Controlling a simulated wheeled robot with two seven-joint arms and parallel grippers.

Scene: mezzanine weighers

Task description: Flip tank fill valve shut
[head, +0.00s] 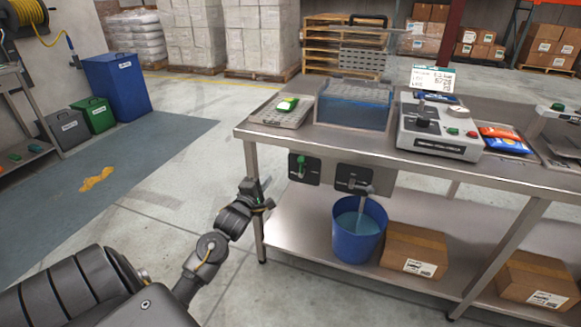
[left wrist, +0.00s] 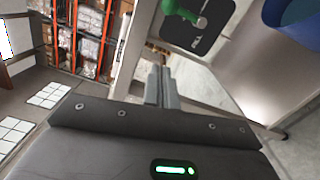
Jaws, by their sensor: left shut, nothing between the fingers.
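The tank fill valve has a green lever (head: 302,163) on a small black plate (head: 313,172) under the front edge of the steel bench. In the head view the lever looks roughly upright. The left wrist view shows the green lever (left wrist: 182,9) and the dark plate (left wrist: 208,38) at the top, with the picture turned. My left gripper (head: 257,191) is shut and empty, left of the plate and a little lower, apart from the lever. Its fingers (left wrist: 161,88) show in the left wrist view. The blue water tank (head: 353,112) stands on the bench above. My right gripper is out of view.
A second black plate (head: 347,176) with a grey spout sits right of the valve, above a blue bucket (head: 341,240) of water on the lower shelf. A cardboard box (head: 410,250) is beside the bucket. The bench leg (head: 255,215) is close to my left gripper.

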